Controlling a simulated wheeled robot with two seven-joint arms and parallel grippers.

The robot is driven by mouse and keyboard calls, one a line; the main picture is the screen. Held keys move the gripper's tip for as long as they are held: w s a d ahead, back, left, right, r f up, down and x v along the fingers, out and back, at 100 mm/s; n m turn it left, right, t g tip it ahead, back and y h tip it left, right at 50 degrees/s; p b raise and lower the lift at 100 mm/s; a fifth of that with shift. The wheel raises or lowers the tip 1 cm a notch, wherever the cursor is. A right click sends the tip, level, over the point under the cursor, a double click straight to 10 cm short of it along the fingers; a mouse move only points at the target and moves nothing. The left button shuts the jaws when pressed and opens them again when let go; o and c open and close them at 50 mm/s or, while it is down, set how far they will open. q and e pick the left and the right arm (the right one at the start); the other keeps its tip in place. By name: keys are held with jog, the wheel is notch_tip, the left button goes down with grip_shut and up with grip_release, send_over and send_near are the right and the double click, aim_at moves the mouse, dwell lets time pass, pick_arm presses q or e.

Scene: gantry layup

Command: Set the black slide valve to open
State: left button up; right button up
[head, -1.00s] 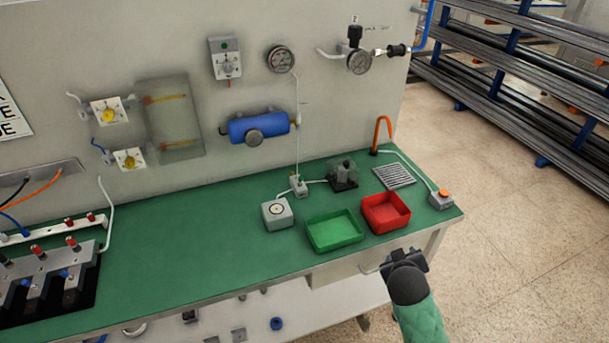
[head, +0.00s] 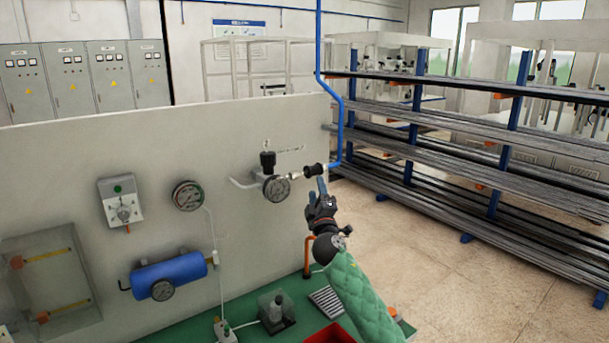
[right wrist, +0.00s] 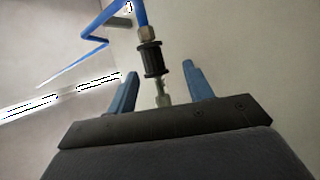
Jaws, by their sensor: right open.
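The black slide valve (head: 314,169) is a ribbed black sleeve on the air line at the right end of the grey panel. It sits between the gauge with its regulator and the blue hose. In the right wrist view the sleeve (right wrist: 151,60) stands upright, with brass-coloured fittings at both ends. My right gripper (head: 318,188) is just below the valve in the head view. In the right wrist view its two blue fingers (right wrist: 160,85) are apart, one on each side of the line, with nothing gripped. My left gripper is not in view.
A round gauge (head: 276,188) with a black regulator knob (head: 267,160) is left of the valve. The blue hose (head: 341,125) rises right of it. An orange hook (head: 308,255) and a red bin (head: 332,335) are below. Metal racks (head: 440,150) stand behind.

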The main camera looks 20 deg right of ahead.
aim_at(313, 172)
jog(key=shift+w+r+n+p, duration=0.15)
jog(key=shift+w+r, duration=0.25)
jog(key=shift+r, duration=0.2)
jog(key=shift+w+r+n+p, duration=0.15)
jog(key=shift+w+r, duration=0.25)
jog(key=shift+r, duration=0.2)
jog(key=p+x, duration=0.2)
jog(key=x, duration=0.4)
jog(key=shift+a+p, duration=0.1)
jog(key=shift+p, duration=0.25)
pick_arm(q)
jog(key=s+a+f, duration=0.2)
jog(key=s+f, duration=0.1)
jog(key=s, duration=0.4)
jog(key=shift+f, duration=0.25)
pick_arm(e)
jog(key=shift+w+r, duration=0.1)
jog(key=shift+w, duration=0.3)
